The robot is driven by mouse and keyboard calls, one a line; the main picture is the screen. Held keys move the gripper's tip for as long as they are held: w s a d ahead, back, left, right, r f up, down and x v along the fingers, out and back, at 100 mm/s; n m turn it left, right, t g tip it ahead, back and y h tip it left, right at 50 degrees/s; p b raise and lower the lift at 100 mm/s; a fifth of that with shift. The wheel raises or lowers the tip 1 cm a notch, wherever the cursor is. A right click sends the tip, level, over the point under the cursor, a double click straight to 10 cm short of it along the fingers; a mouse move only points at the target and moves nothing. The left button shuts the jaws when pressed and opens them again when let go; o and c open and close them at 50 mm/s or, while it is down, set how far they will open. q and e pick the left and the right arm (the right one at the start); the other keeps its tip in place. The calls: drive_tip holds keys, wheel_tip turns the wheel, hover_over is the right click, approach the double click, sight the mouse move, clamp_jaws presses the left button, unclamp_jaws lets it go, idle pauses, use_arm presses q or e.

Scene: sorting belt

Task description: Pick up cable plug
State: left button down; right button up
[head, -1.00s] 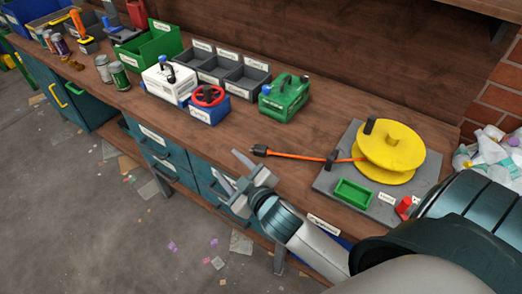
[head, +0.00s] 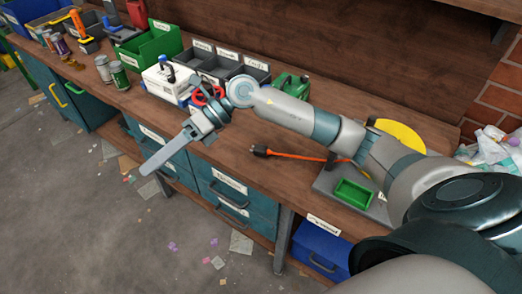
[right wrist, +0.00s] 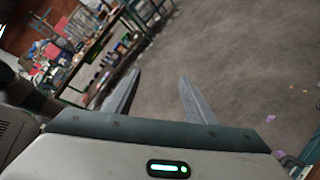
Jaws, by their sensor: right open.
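The cable plug (head: 262,150) is black and lies on the wooden bench at the end of an orange cable (head: 300,156). The cable runs right toward a yellow reel (head: 403,134), now partly hidden behind my right arm. My right gripper (head: 160,163) is left of the plug, over the bench's front edge, pointing down and left, away from the plug. In the right wrist view its two fingers (right wrist: 160,92) stand apart with nothing between them, and the plug is not in that view. My left gripper is not in view.
A green container (head: 350,192) sits on the grey board beside the reel. Labelled grey bins (head: 245,72), a white box (head: 160,80) and a green bin (head: 150,47) stand along the bench. The bench around the plug is clear.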

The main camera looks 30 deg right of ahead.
drive_tip(key=w+d+f+h, duration=0.3)
drive_tip(key=d+f+h, duration=0.15)
drive_tip(key=d, duration=0.45)
wheel_tip(320, 180, up, 4)
drive_tip(key=f+h, duration=0.1)
drive_tip(key=h, duration=0.8)
hover_over(260, 147)
drive_tip(key=shift+r, duration=0.2)
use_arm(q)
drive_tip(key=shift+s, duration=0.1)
use_arm(e)
drive_tip(key=shift+f, duration=0.1)
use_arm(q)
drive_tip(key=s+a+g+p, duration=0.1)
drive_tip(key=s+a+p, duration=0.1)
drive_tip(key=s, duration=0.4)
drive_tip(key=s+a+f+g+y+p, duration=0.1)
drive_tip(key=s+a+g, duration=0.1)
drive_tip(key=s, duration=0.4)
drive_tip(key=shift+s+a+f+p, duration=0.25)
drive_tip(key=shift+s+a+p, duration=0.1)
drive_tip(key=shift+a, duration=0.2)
use_arm(e)
wheel_tip(260, 147, down, 12)
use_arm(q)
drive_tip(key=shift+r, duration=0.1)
